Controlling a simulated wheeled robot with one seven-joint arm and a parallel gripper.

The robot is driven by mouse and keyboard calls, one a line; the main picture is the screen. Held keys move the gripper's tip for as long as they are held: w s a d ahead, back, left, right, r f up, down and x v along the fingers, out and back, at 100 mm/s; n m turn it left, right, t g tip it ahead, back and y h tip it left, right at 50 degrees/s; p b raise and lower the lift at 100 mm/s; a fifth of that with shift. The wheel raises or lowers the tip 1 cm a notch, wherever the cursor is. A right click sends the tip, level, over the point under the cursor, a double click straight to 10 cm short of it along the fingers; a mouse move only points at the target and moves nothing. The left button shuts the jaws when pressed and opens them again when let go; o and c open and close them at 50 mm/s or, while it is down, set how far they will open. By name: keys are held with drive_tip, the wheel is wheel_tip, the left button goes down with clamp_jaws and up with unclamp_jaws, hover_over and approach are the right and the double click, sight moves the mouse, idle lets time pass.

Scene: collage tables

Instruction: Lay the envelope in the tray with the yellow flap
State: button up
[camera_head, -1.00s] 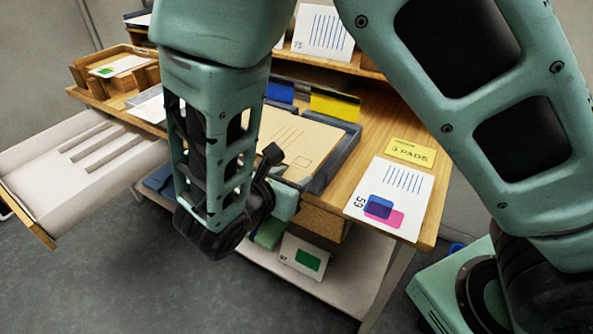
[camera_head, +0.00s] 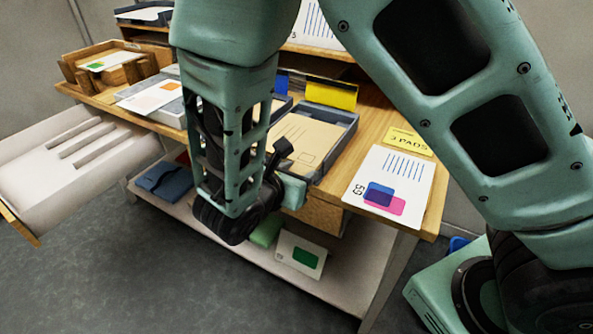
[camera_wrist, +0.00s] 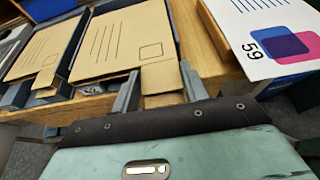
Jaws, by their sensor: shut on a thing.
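A tan envelope (camera_head: 308,137) with printed lines and a square lies flat within the walls of the grey tray (camera_head: 349,134) with the yellow flap (camera_head: 331,95). It fills the middle of the wrist view (camera_wrist: 125,42). Whether it rests fully on the tray floor I cannot tell. My gripper (camera_wrist: 160,88) is shut on the envelope's near tab, at the tray's front edge. In the head view my gripper (camera_head: 284,172) is partly hidden by my arm.
A tray with the blue flap (camera_head: 282,83) stands left; another tan envelope (camera_wrist: 38,50) lies there. A white card marked 59 (camera_head: 390,187) and a yellow label (camera_head: 407,141) lie right. A white drawer (camera_head: 75,165) sticks out left. A lower shelf (camera_head: 335,270) holds cards.

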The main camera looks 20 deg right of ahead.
drive_tip(key=o, duration=1.1)
drive_tip(key=p+v, duration=0.1)
drive_tip(key=v, duration=1.6)
drive_tip(key=shift+s+a, duration=0.2)
